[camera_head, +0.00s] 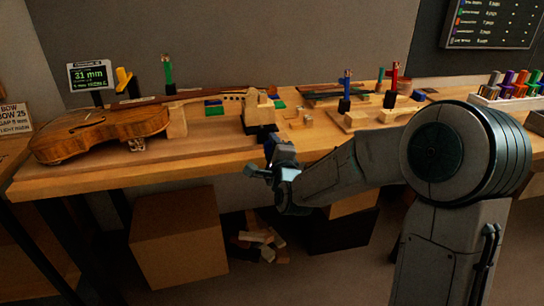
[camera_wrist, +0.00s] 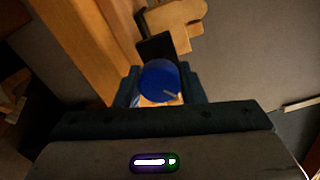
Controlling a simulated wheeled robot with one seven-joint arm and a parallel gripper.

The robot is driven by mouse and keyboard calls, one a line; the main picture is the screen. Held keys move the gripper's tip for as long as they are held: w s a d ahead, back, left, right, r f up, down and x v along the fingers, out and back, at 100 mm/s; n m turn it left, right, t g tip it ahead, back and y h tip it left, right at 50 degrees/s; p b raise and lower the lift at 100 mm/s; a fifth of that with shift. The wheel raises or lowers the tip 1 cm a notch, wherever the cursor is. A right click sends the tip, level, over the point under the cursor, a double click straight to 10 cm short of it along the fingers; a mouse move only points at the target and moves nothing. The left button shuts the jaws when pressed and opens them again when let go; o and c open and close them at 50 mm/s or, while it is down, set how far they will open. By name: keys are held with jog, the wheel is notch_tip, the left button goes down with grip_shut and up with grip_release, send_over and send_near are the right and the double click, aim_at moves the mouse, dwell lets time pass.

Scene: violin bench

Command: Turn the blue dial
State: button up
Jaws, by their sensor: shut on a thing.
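The blue dial (camera_wrist: 158,78) is a round knob with a pale line on its face, pointing to the lower right in the wrist view. It sits at the end of a black mount (camera_wrist: 155,46) at the front of the bench. My gripper (camera_wrist: 158,88) is shut on the dial, with one dark finger on each side of it. In the head view my gripper (camera_head: 270,163) is at the bench's front edge, below the wooden block on a black base (camera_head: 259,112). It largely hides the dial there.
A violin (camera_head: 95,132) lies on the left of the bench (camera_head: 200,162), by a small screen (camera_head: 90,75) reading 31 mm. Clamps with green, blue and red handles stand along the back. A cardboard box (camera_head: 178,240) and wood offcuts are below.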

jog(key=n+b, duration=0.5)
jog(key=shift+f+n, duration=0.2)
jog(key=shift+n, duration=0.1)
jog(key=n+b, duration=0.4)
jog(key=b, duration=0.1)
jog(key=shift+r+n, duration=0.2)
jog(key=shift+n, duration=0.5)
jog(key=o, duration=1)
jog(key=shift+r, duration=0.1)
jog(key=p+v, duration=0.1)
jog(key=v, duration=1.2)
jog(key=shift+s+d+p, duration=0.1)
jog(key=shift+s+p, duration=0.25)
jog(key=shift+s, duration=0.05)
jog(key=shift+r, duration=0.1)
